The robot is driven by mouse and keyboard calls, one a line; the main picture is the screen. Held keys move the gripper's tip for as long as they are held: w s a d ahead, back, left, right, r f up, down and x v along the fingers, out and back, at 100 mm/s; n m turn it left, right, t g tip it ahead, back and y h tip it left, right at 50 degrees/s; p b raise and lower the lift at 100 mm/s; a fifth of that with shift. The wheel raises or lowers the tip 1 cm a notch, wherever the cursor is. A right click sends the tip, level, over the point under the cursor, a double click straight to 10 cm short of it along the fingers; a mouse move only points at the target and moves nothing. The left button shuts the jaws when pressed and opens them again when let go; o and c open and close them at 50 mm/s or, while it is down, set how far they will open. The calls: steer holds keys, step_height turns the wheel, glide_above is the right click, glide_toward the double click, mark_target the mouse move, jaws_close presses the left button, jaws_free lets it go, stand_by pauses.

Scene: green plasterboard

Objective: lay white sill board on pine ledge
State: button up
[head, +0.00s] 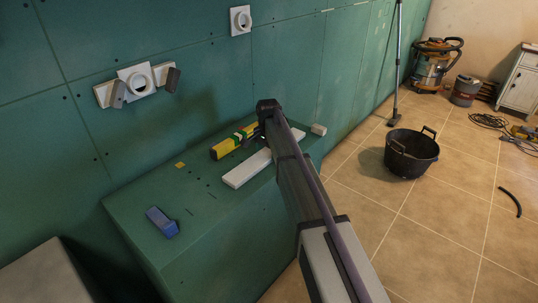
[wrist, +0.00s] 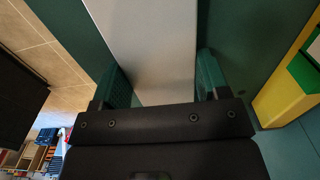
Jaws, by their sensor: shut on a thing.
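The white sill board (head: 248,168) is a long flat strip on the top of the green boxed-in ledge, its middle hidden behind my arm in the head view. In the wrist view the board (wrist: 145,25) runs between the two fingers of my gripper (wrist: 163,68), which is shut on its sides. I cannot tell whether the board is lifted off the green top.
A yellow and green level (head: 228,147) lies close behind the board; it also shows in the wrist view (wrist: 285,85). A blue tool (head: 162,222) lies front left on the green top (head: 130,207). A small pale block (head: 318,129) sits at its right end. A black bucket (head: 410,155) stands on the floor.

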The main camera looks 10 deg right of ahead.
mark_target(268, 152)
steer(key=shift+r, duration=0.15)
step_height(268, 152, up, 6)
steer(key=p, duration=0.6)
